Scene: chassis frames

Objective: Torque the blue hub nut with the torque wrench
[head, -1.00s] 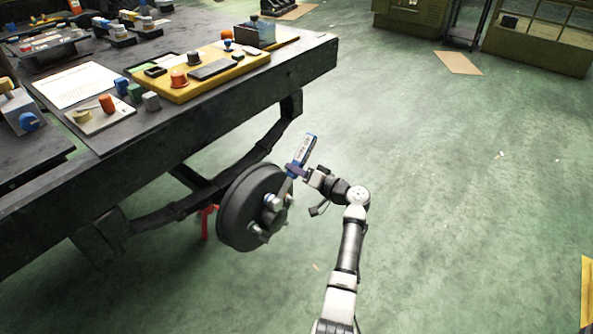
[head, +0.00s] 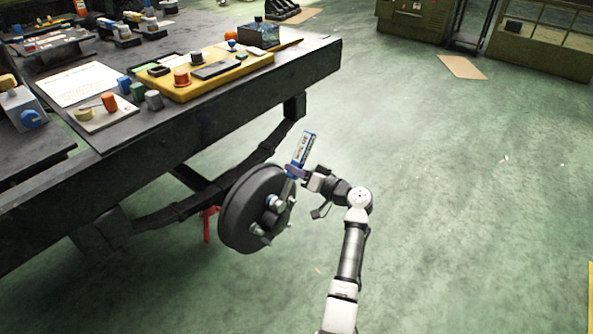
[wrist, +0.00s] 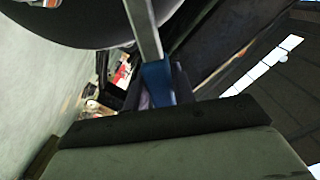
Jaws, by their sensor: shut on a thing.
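The torque wrench (head: 303,146) has a blue and white handle and a grey shaft. My gripper (head: 296,173) is shut on it below the printed part of the handle. The wrench is tilted, handle up, and its lower end is at the studs on the dark round hub (head: 237,212). In the wrist view the metal shaft (wrist: 145,32) and a blue part of the wrench (wrist: 157,82) run up from the gripper pads (wrist: 165,122) towards the dark hub. A small bluish spot shows by the wrench head, but I cannot tell the nut's colour or whether the head is seated on it.
The dark workbench (head: 180,128) stands left, above the hub, with a yellow tray (head: 205,85), paper and small coloured parts on it. A red stand (head: 208,224) shows under the hub.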

